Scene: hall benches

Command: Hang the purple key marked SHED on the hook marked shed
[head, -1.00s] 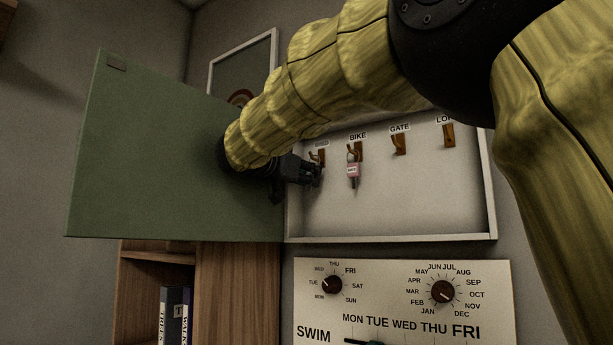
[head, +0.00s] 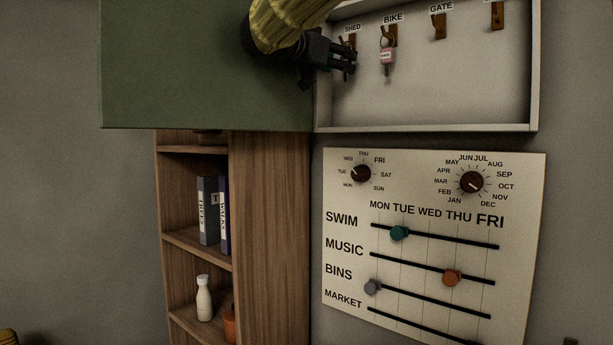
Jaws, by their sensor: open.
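The key cabinet (head: 430,127) is open on the wall, with a row of brown hooks inside. The hook marked SHED (head: 350,40) is at the left end, partly covered by my gripper. My gripper (head: 346,64) is open, with its dark fingers at and just below this hook. I cannot tell whether the fingers touch the hook. I see no purple key; anything between or behind the fingers is hidden.
A key with a pinkish-red tag (head: 387,56) hangs on the BIKE hook, close right of my gripper. The GATE hook (head: 439,27) is empty. The green cabinet door (head: 190,70) stands open at left. A board with dials and sliders (head: 345,240) is below.

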